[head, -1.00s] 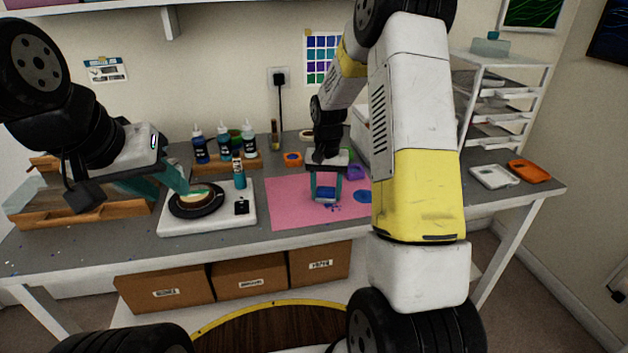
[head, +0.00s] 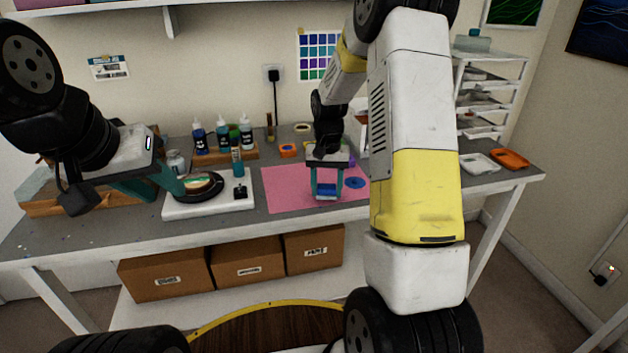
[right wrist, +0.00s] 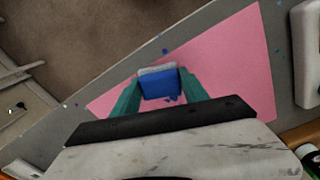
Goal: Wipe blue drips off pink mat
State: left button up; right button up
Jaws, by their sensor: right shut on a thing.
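The pink mat (head: 285,188) lies flat on the grey workbench; my right arm hides its right part. My right gripper (head: 326,187) points down over the mat, shut on a blue sponge-like block (head: 326,195) at or just above the surface. In the right wrist view, the block (right wrist: 158,84) has a pale grey side and sits between teal fingers. Small blue drips (right wrist: 171,100) show beside it on the mat. A round flat blue thing (head: 355,183) lies to its right. My left gripper (head: 160,190) has its fingers apart, beside the turntable.
A black turntable (head: 218,194) with a round piece on it stands on a white board (head: 190,209) left of the mat. Dropper bottles (head: 223,137) stand in a wooden rack (head: 212,158) behind. An orange ring-like piece (head: 289,150) lies behind the mat. White and orange trays (head: 511,159) lie far right.

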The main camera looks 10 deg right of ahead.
jog(key=shift+w+r, duration=0.2)
jog(key=shift+r, duration=3.25)
